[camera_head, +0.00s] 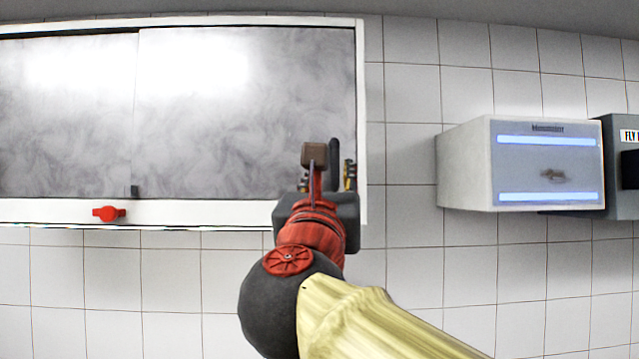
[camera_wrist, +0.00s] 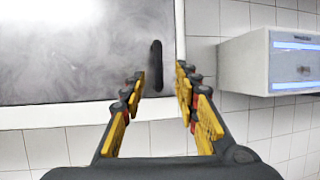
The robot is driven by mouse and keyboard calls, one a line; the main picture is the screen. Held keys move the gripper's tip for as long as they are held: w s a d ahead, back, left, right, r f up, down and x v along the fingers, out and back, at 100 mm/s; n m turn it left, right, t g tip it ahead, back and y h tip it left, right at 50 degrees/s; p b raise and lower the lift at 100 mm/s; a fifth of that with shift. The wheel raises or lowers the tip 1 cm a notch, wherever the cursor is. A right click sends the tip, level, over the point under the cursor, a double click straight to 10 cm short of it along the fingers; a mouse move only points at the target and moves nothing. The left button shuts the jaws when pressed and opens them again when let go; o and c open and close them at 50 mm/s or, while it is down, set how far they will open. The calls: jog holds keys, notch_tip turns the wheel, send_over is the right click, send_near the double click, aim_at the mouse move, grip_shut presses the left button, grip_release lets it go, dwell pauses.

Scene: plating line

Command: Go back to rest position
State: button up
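My gripper (camera_wrist: 159,78) is raised in front of the tiled wall, near the right edge of a wall cabinet. In the wrist view its two yellow and black fingers stand apart with nothing between them. A dark vertical handle (camera_wrist: 156,66) on the cabinet shows beyond the fingertips. In the head view my gripper (camera_head: 332,170) is seen from behind, and my wrist hides most of its fingers.
The wall cabinet (camera_head: 70,110) has two grey sliding panels and a white frame; a red knob-like piece (camera_head: 109,214) is on its lower edge. A white box with lit strips (camera_head: 550,170) hangs at right, beside a dark grey unit (camera_head: 618,190). Bare tiles lie between.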

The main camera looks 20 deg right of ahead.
notch_tip(320, 180, down, 30)
jog(key=m+g+y+b, duration=0.2)
jog(key=m+g+y, duration=0.4)
jog(key=m, duration=0.9)
jog(key=s+a+f+m+g+y+b, duration=0.1)
jog(key=s+f+m+b, duration=0.4)
jog(key=f, duration=1)
jog(key=s+a+f+m+g+y+b, duration=0.2)
jog(key=s+f+m+g+b, duration=0.2)
jog(key=f, duration=1.1)
jog(key=s+a+f+m+g+y+b, duration=0.1)
jog(key=s+f+m+b, duration=0.4)
jog(key=f, duration=1)
jog(key=s+g+y+b, duration=0.1)
jog(key=s+b, duration=0.1)
jog(key=s, duration=0.1)
jog(key=shift+s+a+f+m+g+y, duration=0.15)
jog(key=shift+s+f+m+g+y, duration=0.15)
jog(key=shift+s+m, duration=0.1)
jog(key=shift+o, duration=0.3)
jog(key=shift+r, duration=0.1)
